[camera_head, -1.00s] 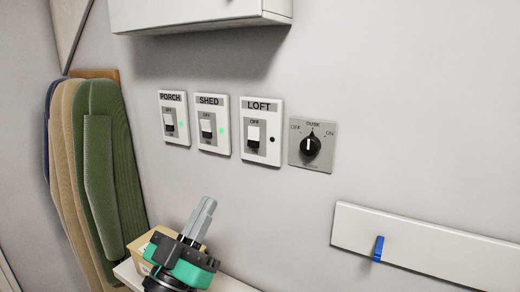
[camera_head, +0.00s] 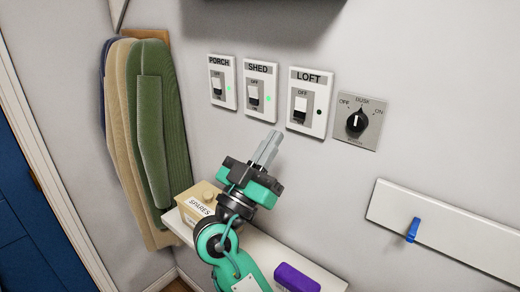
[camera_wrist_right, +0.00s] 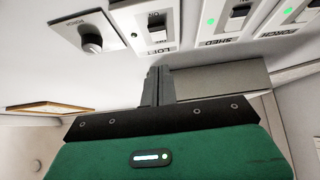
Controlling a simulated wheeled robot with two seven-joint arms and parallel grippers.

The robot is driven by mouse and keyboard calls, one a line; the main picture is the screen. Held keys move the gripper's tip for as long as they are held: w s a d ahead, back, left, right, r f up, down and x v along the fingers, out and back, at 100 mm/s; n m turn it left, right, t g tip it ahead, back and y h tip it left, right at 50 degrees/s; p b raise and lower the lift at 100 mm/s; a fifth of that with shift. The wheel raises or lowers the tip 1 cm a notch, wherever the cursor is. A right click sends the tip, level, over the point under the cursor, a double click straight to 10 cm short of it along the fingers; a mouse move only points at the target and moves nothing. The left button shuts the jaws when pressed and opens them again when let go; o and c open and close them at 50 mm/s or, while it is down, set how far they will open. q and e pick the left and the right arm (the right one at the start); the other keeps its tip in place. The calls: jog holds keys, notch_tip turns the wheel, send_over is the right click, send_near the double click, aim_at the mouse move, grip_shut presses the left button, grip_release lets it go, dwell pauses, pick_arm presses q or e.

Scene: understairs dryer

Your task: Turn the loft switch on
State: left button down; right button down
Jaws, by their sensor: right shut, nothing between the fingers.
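The loft switch (camera_head: 308,103) is a white wall plate labelled LOFT, third in a row of switches. Its white rocker (camera_head: 300,104) sits near the OFF mark, and the small lamp beside it is dark. It also shows upside down in the wrist view (camera_wrist_right: 158,36). My right gripper (camera_head: 271,143) is shut and empty, its grey fingers pointing up toward the wall, below and left of the loft switch in the head view. In the wrist view the fingers (camera_wrist_right: 158,84) appear just below the LOFT plate; contact is not visible. My left gripper is out of view.
The porch switch (camera_head: 222,82) and shed switch (camera_head: 260,90) have green lamps lit. A dusk dial (camera_head: 360,121) is right of the loft switch. Below are a shelf with a SPARES box (camera_head: 199,204) and a purple item (camera_head: 297,278). A hook rail (camera_head: 465,232) is at right, coats (camera_head: 150,130) left.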

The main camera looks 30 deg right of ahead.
aim_at(300, 112)
jog(key=shift+w+d+r+p, duration=0.2)
jog(key=shift+w+d+p, duration=0.2)
jog(key=shift+d+p, duration=0.4)
jog(key=shift+w+d+r+p, duration=0.25)
jog(key=shift+w+d+p, duration=0.2)
jog(key=shift+d, duration=0.7)
jog(key=shift+w+d+r+p, duration=0.2)
jog(key=shift+w+d+p, duration=0.15)
jog(key=shift+d+p, duration=0.45)
jog(key=shift+d, duration=0.15)
jog(key=shift+d+f, duration=0.1)
